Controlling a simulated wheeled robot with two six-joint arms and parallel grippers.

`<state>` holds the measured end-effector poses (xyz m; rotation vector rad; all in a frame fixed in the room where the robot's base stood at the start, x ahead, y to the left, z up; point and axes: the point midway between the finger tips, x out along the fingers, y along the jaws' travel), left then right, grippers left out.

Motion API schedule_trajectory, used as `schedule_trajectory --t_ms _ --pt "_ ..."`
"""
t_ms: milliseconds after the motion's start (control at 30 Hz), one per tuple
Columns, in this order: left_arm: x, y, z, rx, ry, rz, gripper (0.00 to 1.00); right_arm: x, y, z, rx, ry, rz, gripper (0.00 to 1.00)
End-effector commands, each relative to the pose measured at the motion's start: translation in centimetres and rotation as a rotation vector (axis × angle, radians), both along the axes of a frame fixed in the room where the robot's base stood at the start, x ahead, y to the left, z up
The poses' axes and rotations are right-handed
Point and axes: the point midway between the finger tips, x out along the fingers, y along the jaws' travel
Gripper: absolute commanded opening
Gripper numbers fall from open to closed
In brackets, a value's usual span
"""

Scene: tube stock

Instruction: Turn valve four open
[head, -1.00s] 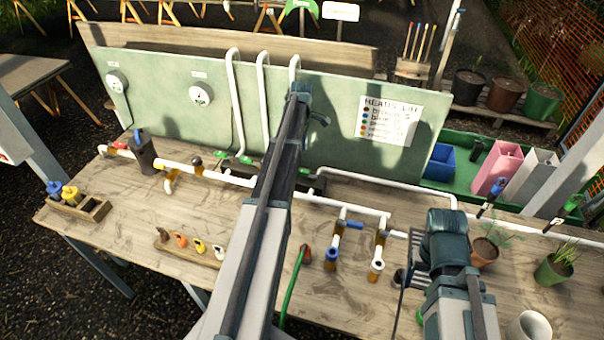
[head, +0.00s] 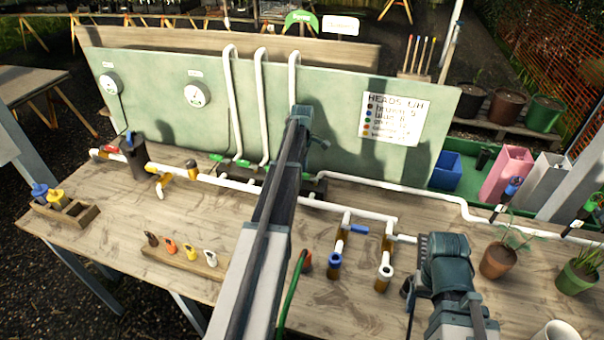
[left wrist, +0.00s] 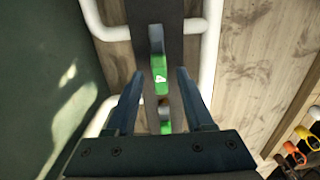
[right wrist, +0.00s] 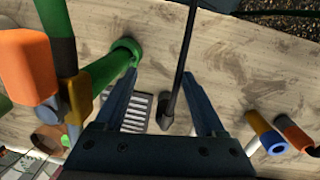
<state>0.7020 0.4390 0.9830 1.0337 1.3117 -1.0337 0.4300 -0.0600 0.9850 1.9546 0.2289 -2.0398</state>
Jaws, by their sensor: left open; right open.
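In the left wrist view a green valve handle marked 4 (left wrist: 160,72) lies ahead, between the lines of my left gripper's fingers (left wrist: 158,85). These fingers are open with nothing held, and the handle appears apart from them. A second green handle (left wrist: 165,127) shows lower down, closer to the gripper's body. My left gripper (head: 303,122) and arm hide part of that valve row. My right gripper (right wrist: 160,82) is open and empty over the bench's right part.
White pipes (head: 340,207) run along the bench. Capped pipe stubs (head: 335,262) stand near my right arm. A sign (head: 392,118) hangs on the panel. Potted plants (head: 500,258) stand at right.

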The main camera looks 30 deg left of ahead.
Motion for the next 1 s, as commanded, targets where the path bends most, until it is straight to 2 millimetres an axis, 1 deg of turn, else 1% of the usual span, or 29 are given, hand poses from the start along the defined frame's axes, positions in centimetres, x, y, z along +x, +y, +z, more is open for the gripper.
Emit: schedule_trajectory --t_ms 67,100,167,300,333,367,1000 --pt "0.00 0.00 0.04 0.000 0.000 0.000 0.51 0.00 -0.01 0.04 0.000 0.000 0.000 0.72" --pt "0.00 0.00 0.04 0.000 0.000 0.000 0.43 0.00 -0.01 0.04 0.000 0.000 0.000 0.72" --pt "0.00 0.00 0.04 0.000 0.000 0.000 0.33 0.00 -0.01 0.04 0.000 0.000 0.000 0.72" --pt "0.00 0.00 0.04 0.000 0.000 0.000 0.07 0.00 0.00 0.04 0.000 0.000 0.000 0.72" --pt "0.00 0.00 0.04 0.000 0.000 0.000 0.02 0.00 0.00 0.03 0.000 0.000 0.000 0.72" --pt "0.00 0.00 0.03 0.000 0.000 0.000 0.00 0.00 0.00 0.03 0.000 0.000 0.000 0.72" --pt "0.00 0.00 0.03 0.000 0.000 0.000 0.00 0.00 0.00 0.03 0.000 0.000 0.000 0.72"
